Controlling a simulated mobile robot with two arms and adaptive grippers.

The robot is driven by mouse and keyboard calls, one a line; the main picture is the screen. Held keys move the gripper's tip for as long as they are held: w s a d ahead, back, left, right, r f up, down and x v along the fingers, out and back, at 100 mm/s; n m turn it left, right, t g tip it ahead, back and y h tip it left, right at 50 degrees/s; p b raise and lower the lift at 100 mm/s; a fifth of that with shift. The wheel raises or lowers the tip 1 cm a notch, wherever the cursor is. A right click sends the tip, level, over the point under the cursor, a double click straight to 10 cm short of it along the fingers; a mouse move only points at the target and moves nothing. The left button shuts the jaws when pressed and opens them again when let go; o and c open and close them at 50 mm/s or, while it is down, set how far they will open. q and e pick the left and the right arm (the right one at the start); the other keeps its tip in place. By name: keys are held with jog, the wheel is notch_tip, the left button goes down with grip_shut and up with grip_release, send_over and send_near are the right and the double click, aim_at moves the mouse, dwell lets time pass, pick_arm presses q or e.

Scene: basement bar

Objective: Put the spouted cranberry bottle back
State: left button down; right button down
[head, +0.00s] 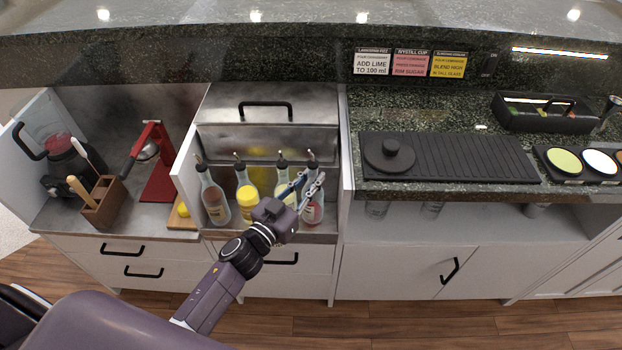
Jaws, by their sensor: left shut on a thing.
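The spouted cranberry bottle (312,211) is the rightmost in a row of spouted bottles, with reddish liquid low in it and a dark pour spout on top. It looks upright at the right end of the row, close to the white side panel. My left gripper (309,187) reaches in from the front left and is shut on this bottle at its upper part. The fingers hide part of the bottle. I cannot tell whether its base touches the shelf. My right gripper is not in view.
Other spouted bottles, one with a yellow label (247,203), stand left of it in front of a steel bin (268,125). A red press (156,170) and wooden holder (101,204) are further left. A black ribbed mat (470,158) lies on the right counter.

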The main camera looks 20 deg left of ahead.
pick_arm(q)
jog(key=c, duration=1.8)
grip_release()
jog(key=shift+f, duration=0.15)
jog(key=shift+s+r, duration=0.1)
jog(key=shift+r, duration=0.1)
jog(key=b+v, duration=0.1)
jog(key=v, duration=1.1)
